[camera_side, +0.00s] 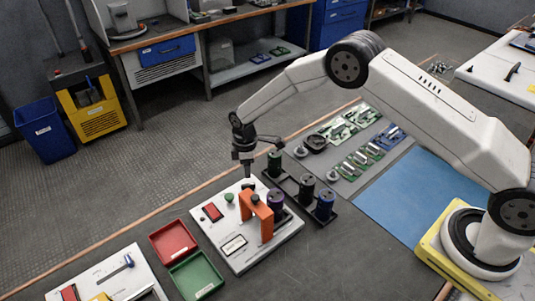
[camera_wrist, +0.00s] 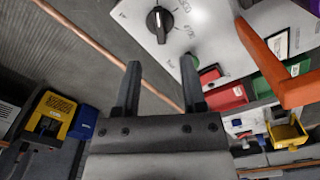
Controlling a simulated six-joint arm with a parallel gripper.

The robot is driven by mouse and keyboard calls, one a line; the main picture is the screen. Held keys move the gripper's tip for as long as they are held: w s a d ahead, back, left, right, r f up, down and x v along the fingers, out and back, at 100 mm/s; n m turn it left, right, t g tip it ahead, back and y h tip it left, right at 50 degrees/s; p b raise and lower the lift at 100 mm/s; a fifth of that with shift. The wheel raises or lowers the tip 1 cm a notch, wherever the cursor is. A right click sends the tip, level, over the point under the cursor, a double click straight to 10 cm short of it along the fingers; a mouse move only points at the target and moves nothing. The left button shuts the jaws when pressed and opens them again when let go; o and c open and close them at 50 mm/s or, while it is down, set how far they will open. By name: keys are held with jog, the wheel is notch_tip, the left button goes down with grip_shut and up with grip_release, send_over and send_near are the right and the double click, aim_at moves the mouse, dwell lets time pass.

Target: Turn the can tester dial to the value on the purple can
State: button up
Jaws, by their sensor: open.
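The white tester panel (camera_side: 272,247) lies on the bench. Its black dial (camera_side: 248,187) is near the panel's far edge. In the wrist view the dial (camera_wrist: 159,20) has a light pointer line and printed marks around it, too small to read. My gripper (camera_side: 243,172) hangs above the panel close to the dial. In the wrist view my gripper (camera_wrist: 160,66) is open and empty, with the dial beyond its fingertips and apart from them. The purple can (camera_side: 276,202) stands upright beside the orange bracket (camera_side: 257,213). Its value cannot be read.
Red (camera_side: 172,241) and green (camera_side: 197,275) trays lie left. The orange bracket rises near the dial.

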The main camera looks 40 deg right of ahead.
aim_at(248, 184)
jog(key=shift+f, duration=3.65)
jog(key=shift+c, duration=0.2)
grip_shut()
